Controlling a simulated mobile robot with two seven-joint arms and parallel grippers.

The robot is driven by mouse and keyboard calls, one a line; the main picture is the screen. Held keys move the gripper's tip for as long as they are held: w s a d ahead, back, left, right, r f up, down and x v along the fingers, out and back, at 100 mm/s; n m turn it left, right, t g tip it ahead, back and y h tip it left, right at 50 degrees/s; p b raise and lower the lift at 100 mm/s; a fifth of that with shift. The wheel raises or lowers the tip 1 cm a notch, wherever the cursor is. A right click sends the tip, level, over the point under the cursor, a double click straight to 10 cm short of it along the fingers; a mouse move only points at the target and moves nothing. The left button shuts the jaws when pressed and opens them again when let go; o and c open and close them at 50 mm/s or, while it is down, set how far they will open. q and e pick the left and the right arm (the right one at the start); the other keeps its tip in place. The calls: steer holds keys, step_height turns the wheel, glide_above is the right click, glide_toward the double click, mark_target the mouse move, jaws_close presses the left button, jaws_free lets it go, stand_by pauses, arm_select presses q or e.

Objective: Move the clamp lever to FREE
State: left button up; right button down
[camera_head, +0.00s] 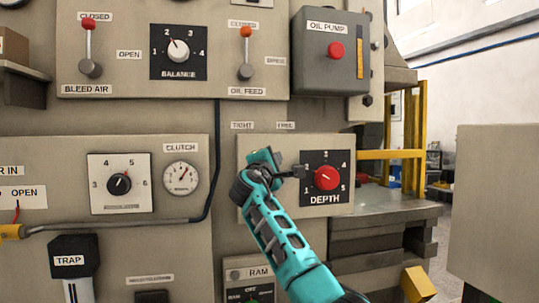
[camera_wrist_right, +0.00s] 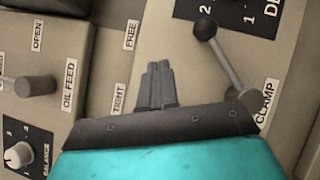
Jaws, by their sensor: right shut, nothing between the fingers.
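The clamp lever (camera_wrist_right: 224,62) shows in the right wrist view, a grey rod with a black ball knob. Its pivot is by the CLAMP label (camera_wrist_right: 265,104). Its knob end leans toward the FREE label (camera_wrist_right: 130,35) side, away from the TIGHT label (camera_wrist_right: 118,98) side. In the head view my right gripper and arm hide most or all of it, below the TIGHT (camera_head: 242,125) and FREE (camera_head: 285,125) labels. My right gripper (camera_head: 298,171) is shut and empty; its fingers (camera_wrist_right: 158,66) appear beside the lever with a gap. My left gripper is not seen.
The red DEPTH dial (camera_head: 327,177) is close to the right of my right gripper. The OIL PUMP box (camera_head: 331,70) juts out above.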

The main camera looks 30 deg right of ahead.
steer(key=s+a+r, duration=0.2)
steer(key=s+a, duration=0.1)
steer(key=s, duration=0.1)
steer(key=shift+a+r+b, duration=0.15)
steer(key=shift+a+b, duration=0.15)
steer(key=shift+a, duration=0.05)
steer(key=shift+s, duration=0.1)
